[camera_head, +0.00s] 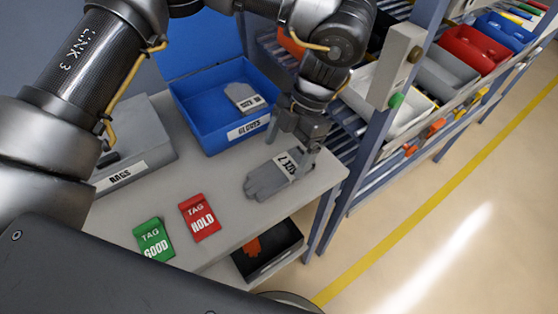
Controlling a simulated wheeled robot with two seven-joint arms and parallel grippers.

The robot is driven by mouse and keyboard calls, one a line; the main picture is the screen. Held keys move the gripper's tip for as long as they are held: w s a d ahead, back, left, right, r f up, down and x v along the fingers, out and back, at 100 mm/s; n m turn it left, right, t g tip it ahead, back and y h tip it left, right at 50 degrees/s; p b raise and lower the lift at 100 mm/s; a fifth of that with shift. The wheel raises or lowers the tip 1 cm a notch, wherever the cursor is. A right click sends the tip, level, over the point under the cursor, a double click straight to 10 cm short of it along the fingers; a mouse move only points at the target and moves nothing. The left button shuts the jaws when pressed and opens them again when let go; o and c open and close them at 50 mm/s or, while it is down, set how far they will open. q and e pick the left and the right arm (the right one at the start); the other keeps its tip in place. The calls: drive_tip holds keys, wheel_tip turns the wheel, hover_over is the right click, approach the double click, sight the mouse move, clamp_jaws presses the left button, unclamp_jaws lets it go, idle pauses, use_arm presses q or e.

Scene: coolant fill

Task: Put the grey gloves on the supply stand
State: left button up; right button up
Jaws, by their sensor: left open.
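A pair of grey gloves (265,182) with a white "SIZE 7" label lies flat near the right front of a light grey stand top (245,225). My left gripper (292,147) is right over the label end of these gloves, fingers pointing down and apart. I cannot tell whether the fingertips touch the gloves. Another grey glove item (242,96) with a white label lies inside the blue bin (208,134) marked "GLOVES". My right gripper is not in view.
A grey box (150,145) marked "BAGS" stands at left. Green (154,240) and red (200,217) tags lie in front. A black bin (268,262) with something orange sits below. A rack (372,150) with coloured bins stands close at right. The stand top between tags and gloves is clear.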

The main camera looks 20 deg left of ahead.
use_arm(q)
drive_tip(key=v, duration=0.7)
drive_tip(key=shift+r, duration=0.25)
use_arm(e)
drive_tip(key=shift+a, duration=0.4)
use_arm(q)
drive_tip(key=shift+a, duration=0.1)
